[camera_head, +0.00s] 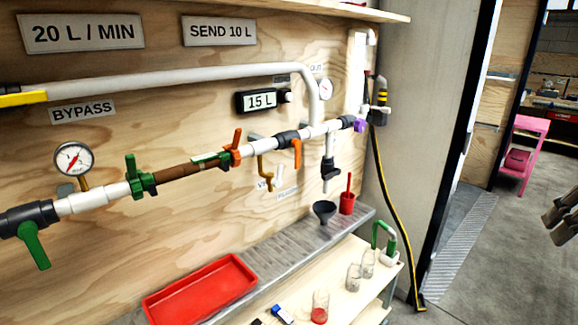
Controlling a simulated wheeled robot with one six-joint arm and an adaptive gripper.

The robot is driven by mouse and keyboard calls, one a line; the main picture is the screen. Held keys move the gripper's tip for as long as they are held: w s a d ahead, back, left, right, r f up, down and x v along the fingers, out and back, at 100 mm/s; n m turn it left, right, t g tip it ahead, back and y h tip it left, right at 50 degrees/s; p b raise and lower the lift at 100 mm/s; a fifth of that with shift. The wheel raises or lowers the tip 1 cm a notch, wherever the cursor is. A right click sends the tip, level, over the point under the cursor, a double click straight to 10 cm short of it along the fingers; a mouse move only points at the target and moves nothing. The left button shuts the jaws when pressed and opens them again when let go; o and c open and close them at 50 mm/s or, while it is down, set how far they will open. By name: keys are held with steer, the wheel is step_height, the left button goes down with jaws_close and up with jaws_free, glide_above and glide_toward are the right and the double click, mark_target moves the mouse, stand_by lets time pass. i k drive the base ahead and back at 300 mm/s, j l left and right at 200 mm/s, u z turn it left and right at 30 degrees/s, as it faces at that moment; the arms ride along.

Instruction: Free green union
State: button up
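The green union (140,175) is a winged green collar on the white pipe along the plywood wall, at the left end of a brown, rusty-looking pipe section (185,172). An orange winged union (234,148) sits at that section's right end, with a green piece (210,158) beside it. A green lever (35,246) hangs from the dark valve at the far left. What appears to be my gripper (556,230) is a grey shape cut off by the right edge, far from the green union. Whether its fingers are open or shut is unclear.
A pressure gauge (74,160) stands above the pipe, left of the green union. A red tray (201,290) lies on the grey ledge below. A black funnel (324,211), a red cup (347,202) and glass jars (354,277) stand further right. Open floor lies at right.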

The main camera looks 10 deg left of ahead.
mark_target(132, 172)
steer(key=u, duration=1.4)
